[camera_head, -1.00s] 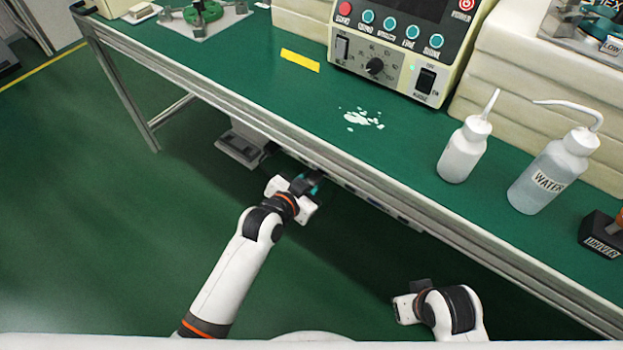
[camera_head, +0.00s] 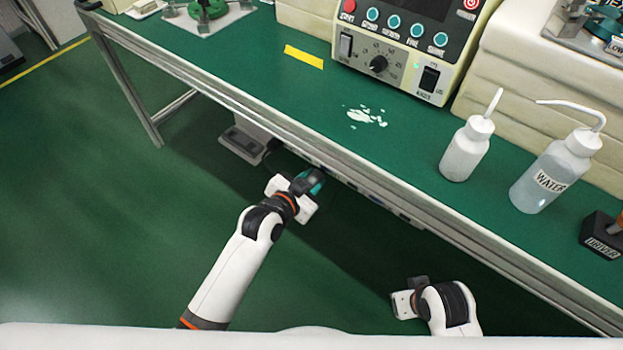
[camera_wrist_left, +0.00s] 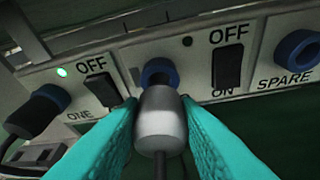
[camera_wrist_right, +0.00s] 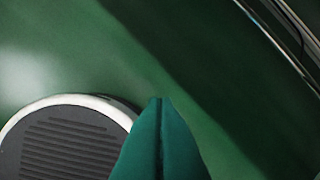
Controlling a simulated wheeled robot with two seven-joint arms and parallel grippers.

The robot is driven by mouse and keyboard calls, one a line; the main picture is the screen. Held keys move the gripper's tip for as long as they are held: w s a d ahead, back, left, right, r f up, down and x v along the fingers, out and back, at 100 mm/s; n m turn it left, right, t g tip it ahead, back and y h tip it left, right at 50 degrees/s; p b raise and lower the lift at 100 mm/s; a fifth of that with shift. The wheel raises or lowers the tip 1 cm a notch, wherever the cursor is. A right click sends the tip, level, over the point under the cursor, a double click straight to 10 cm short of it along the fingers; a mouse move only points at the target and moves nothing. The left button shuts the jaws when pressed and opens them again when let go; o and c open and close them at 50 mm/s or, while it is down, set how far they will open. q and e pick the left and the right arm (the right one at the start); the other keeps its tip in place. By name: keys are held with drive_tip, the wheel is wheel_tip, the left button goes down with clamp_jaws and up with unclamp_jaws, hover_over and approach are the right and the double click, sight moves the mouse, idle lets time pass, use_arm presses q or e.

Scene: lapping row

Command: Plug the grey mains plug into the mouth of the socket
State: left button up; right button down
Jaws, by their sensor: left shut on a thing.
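The grey mains plug (camera_wrist_left: 161,122) is held between the teal fingers of my left gripper (camera_wrist_left: 160,140), its cable trailing toward the camera. The socket (camera_wrist_left: 158,72) has a blue ring and sits on the panel straight beyond the plug. The plug's front end overlaps the lower part of the ring, so I cannot tell whether it is inside the mouth or just before it. In the head view my left gripper (camera_head: 310,182) is at the bench's front edge, and the plug is hidden there. My right gripper (camera_wrist_right: 160,105) is shut and empty, low in front of the bench.
On the panel, a black plug (camera_wrist_left: 36,112) fills the left socket, beside a green light. A spare blue socket (camera_wrist_left: 297,50) is at right. Black switches (camera_wrist_left: 227,68) stand between sockets. Above, the bench (camera_head: 270,95) carries a control box and bottles (camera_head: 467,148).

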use_arm(q)
drive_tip(key=shift+s+a, duration=0.1)
